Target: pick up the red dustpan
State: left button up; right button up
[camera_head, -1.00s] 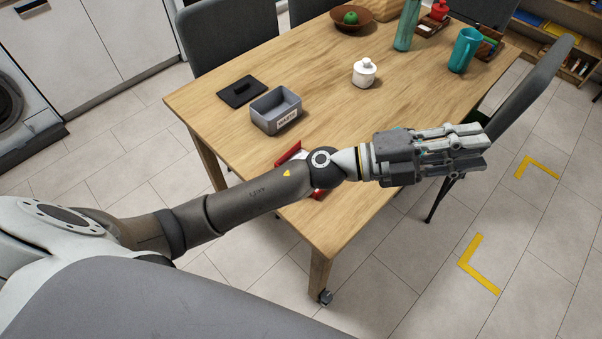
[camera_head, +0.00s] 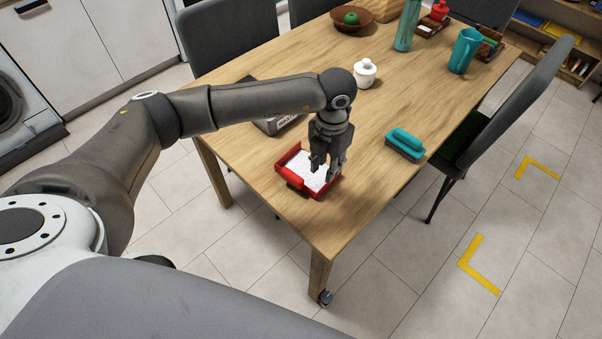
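The red dustpan (camera_head: 291,159) lies on the wooden table near its front left edge. It has red walls, a pale speckled inside, and a darker red part at its near left side. My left gripper (camera_head: 324,172) points down over the right part of the dustpan and hides some of it. Its fingers look parted with nothing visible between them. Whether the fingertips touch the dustpan I cannot tell. My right gripper is not in view.
A teal brush or block (camera_head: 405,143) lies right of the dustpan. A grey box (camera_head: 277,126) is partly hidden behind my arm. A white lidded jar (camera_head: 365,73), teal jug (camera_head: 466,50) and teal bottle (camera_head: 406,25) stand farther back. A chair (camera_head: 515,95) is at the right.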

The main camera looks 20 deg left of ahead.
aim_at(324, 186)
pick_arm(q)
notch_tip(324, 186, down, 4)
jog(key=shift+f+p, duration=0.15)
jog(key=shift+p, duration=0.15)
notch_tip(324, 186, down, 4)
jog(key=shift+s+f+p, duration=0.1)
jog(key=shift+f+p, duration=0.05)
jog(key=shift+p, duration=0.65)
jog(key=shift+f, duration=0.45)
grip_shut()
